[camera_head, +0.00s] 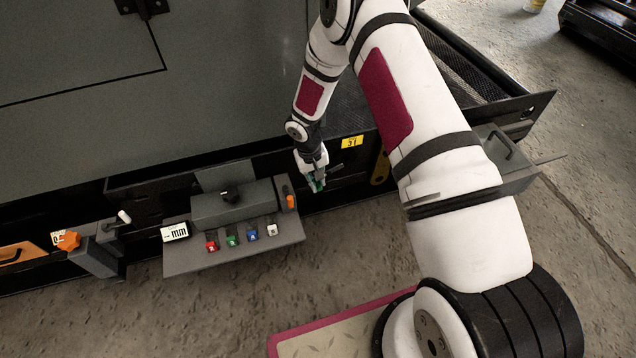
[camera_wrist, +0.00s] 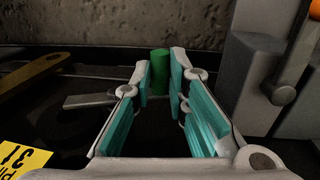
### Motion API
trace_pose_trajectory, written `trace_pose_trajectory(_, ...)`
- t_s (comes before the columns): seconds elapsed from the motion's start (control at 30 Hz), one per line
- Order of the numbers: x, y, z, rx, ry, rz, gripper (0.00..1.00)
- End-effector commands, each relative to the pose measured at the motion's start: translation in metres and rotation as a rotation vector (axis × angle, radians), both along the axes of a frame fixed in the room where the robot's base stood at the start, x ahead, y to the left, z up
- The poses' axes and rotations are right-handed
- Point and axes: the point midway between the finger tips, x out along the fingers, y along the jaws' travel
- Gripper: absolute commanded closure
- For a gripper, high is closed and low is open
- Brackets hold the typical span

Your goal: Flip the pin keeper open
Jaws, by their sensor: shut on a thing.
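My gripper (camera_head: 316,186) is at the dark front panel of the enclosure, just right of the grey control box. In the wrist view its teal-padded fingers (camera_wrist: 161,85) are closed on a green cylinder (camera_wrist: 161,68), with one fingertip on each side. The cylinder looks upright in that view; its lower end is hidden in the dark. A little of the green also shows at the fingertips in the head view (camera_head: 318,187). A grey flat lever (camera_wrist: 90,101) lies to the left of the fingers. I cannot tell whether it joins the green cylinder, or which part is the pin keeper.
A grey control box (camera_head: 235,207) with coloured buttons and an orange switch (camera_head: 291,202) juts out left of my gripper. A yellow label marked 31 (camera_head: 352,142) and a yellow handle (camera_head: 380,166) are to the right. Open concrete floor (camera_head: 230,300) lies in front.

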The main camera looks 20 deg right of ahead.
Motion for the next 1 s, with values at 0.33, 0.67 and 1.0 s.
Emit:
trace_pose_trajectory(0.33,-0.001,0.003,-0.014,-0.259,0.001,0.007,1.00)
trace_pose_trajectory(0.67,0.000,0.000,-0.023,-0.471,0.000,0.003,1.00)
trace_pose_trajectory(1.0,-0.001,-0.003,-0.027,-0.574,0.002,-0.001,1.00)
